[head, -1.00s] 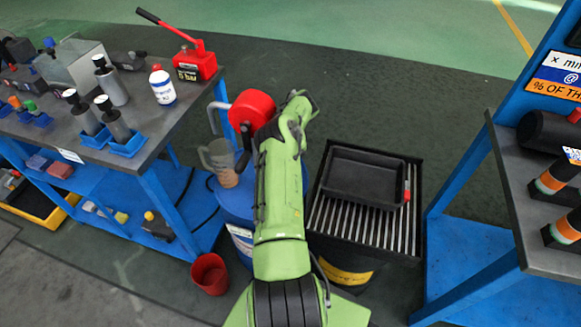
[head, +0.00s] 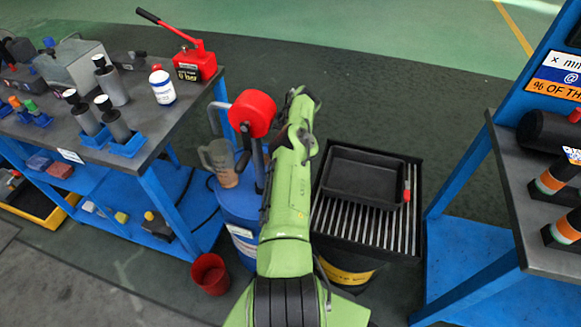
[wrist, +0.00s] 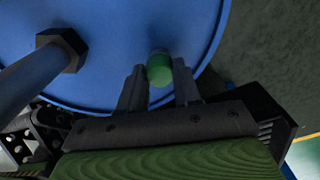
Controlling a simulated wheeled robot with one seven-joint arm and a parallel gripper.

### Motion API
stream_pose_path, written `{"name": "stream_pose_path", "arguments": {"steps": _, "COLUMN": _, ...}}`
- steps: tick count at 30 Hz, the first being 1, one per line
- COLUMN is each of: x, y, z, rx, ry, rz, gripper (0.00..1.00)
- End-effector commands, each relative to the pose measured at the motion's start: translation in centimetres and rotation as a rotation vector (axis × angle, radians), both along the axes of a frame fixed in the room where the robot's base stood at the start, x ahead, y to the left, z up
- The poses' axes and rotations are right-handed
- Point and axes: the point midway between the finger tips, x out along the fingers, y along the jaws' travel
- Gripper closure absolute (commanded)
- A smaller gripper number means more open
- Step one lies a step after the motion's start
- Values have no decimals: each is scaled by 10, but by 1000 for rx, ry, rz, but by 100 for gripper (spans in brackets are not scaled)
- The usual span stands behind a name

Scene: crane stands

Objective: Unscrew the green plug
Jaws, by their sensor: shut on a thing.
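The green plug (wrist: 160,70) shows in the wrist view on the top of the blue drum, close to the drum's rim. My gripper (wrist: 160,88) has one finger on each side of the plug and is shut on it. The blue drum (wrist: 120,20) fills much of the wrist view; it also stands in the middle of the head view (head: 232,204), partly behind my arm. In the head view the plug and my gripper's fingertips are hidden behind my arm.
A red-headed pump (head: 252,113) rises from the drum beside my arm. A clear jug (head: 221,163) is at the drum's left. A black tray (head: 362,178) lies on a slatted grate to the right. A red bucket (head: 210,274) stands on the floor. Blue workbenches flank both sides.

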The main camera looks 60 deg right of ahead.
Motion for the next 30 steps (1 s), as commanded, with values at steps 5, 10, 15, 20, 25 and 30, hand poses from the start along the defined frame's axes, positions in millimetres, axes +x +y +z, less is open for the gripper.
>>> {"name": "stream_pose_path", "arguments": {"steps": 5, "x": 1, "y": -2, "z": 2, "rx": -7, "ry": -4, "rz": -1, "gripper": 100}}
{"name": "stream_pose_path", "arguments": {"steps": 10, "x": 1, "y": -1, "z": 2, "rx": -4, "ry": -2, "rz": -2, "gripper": 43}}
{"name": "stream_pose_path", "arguments": {"steps": 15, "x": 1, "y": -1, "z": 1, "rx": -3, "ry": -2, "rz": -3, "gripper": 38}}
{"name": "stream_pose_path", "arguments": {"steps": 20, "x": 0, "y": 0, "z": 1, "rx": -1, "ry": -1, "rz": -4, "gripper": 46}}
{"name": "stream_pose_path", "arguments": {"steps": 25, "x": 0, "y": 0, "z": 0, "rx": -1, "ry": -1, "rz": -4, "gripper": 46}}
{"name": "stream_pose_path", "arguments": {"steps": 30, "x": 1, "y": 0, "z": 2, "rx": 0, "ry": 0, "rz": -241, "gripper": 46}}
